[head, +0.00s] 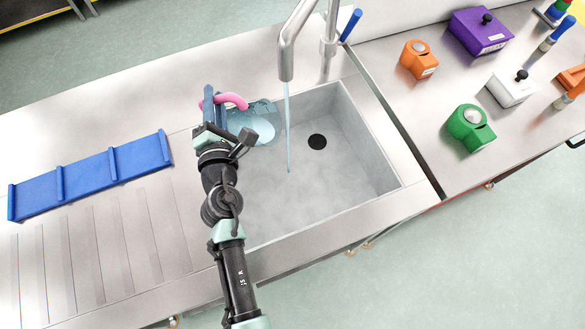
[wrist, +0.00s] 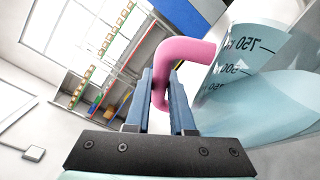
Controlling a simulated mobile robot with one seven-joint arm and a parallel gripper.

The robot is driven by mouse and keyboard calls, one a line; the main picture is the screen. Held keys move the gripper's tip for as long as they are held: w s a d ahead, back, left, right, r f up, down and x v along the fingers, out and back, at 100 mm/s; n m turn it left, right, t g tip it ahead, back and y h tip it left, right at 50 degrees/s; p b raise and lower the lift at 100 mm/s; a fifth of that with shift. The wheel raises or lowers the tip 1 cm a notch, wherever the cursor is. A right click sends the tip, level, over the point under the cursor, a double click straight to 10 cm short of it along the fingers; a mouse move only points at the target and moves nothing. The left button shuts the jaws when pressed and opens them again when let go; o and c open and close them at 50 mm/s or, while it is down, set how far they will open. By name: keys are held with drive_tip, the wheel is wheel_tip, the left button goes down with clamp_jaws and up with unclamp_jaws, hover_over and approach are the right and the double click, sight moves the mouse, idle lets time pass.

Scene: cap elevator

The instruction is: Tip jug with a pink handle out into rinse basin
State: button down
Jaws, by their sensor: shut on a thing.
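The clear jug (head: 262,108) with its pink handle (head: 236,99) is over the back left part of the rinse basin (head: 350,205). My gripper (head: 213,105) is shut on the pink handle, at the jug's left. In the wrist view the handle (wrist: 185,50) passes between the two blue fingers (wrist: 160,100). The jug's wall (wrist: 240,70) carries printed volume marks, and pale blue liquid shows in it. The jug's exact tilt is hard to tell. The jug's left side is partly hidden behind my gripper in the head view.
A tap (head: 286,60) runs a thin water stream (head: 288,130) into the basin, just right of the jug. The basin has a dark drain (head: 317,141). A blue ribbed tray (head: 90,177) lies left. Coloured boxes, including a green one (head: 470,127), stand on the right bench.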

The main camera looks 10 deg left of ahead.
drive_tip(key=shift+d+r, duration=0.15)
drive_tip(key=shift+b, duration=0.35)
drive_tip(key=shift+d+m, duration=0.15)
drive_tip(key=shift+m, duration=0.15)
drive_tip(key=shift+d+b, duration=0.15)
drive_tip(key=shift+b, duration=0.3)
drive_tip(key=shift+d+f+m+t+y+b, duration=0.2)
drive_tip(key=shift+m+t+y+b, duration=0.1)
drive_tip(key=shift+m+b, duration=0.15)
drive_tip(key=shift+d+r, duration=0.1)
drive_tip(key=shift+d, duration=0.05)
drive_tip(key=shift+b, duration=0.4)
